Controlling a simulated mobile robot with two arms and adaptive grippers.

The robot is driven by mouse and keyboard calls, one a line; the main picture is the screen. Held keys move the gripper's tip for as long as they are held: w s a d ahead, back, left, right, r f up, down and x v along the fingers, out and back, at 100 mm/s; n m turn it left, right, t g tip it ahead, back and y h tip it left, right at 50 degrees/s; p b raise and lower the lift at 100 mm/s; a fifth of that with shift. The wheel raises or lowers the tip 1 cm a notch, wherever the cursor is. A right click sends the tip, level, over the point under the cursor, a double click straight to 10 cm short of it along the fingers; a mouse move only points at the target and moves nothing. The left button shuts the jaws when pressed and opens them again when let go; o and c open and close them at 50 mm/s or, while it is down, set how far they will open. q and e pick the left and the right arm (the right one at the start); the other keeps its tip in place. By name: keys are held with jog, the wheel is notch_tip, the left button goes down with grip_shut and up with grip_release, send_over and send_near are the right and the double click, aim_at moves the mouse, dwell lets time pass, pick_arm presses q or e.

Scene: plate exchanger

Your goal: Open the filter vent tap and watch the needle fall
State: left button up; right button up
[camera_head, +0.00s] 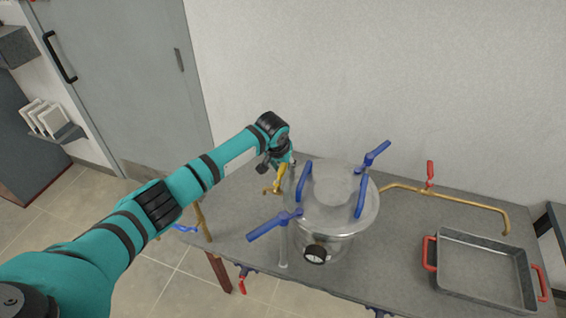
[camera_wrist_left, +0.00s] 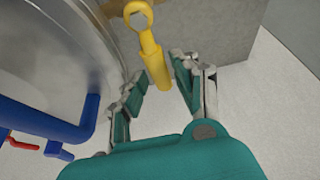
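The filter is a shiny steel vessel (camera_head: 338,215) with a domed lid and blue clamp handles, standing on the grey table. A yellow tap (camera_head: 279,180) is beside its left rim. In the left wrist view the yellow tap's lever (camera_wrist_left: 154,58) points toward the gap between my fingers. My left gripper (camera_wrist_left: 158,72) is open, one finger on each side of the lever's end, and holds nothing. In the head view the left gripper (camera_head: 277,160) is just above the tap, partly hidden by its own wrist. A round dial gauge (camera_head: 315,254) is on the vessel's front; its needle is too small to read. My right gripper is not in view.
A brass pipe with a red-handled valve (camera_head: 430,176) runs right of the vessel. A grey tray (camera_head: 485,272) with red handles is at the table's right. A blue lever (camera_head: 272,225) sticks out left of the vessel. The wall is close behind.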

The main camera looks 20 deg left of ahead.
pick_arm(q)
grip_shut()
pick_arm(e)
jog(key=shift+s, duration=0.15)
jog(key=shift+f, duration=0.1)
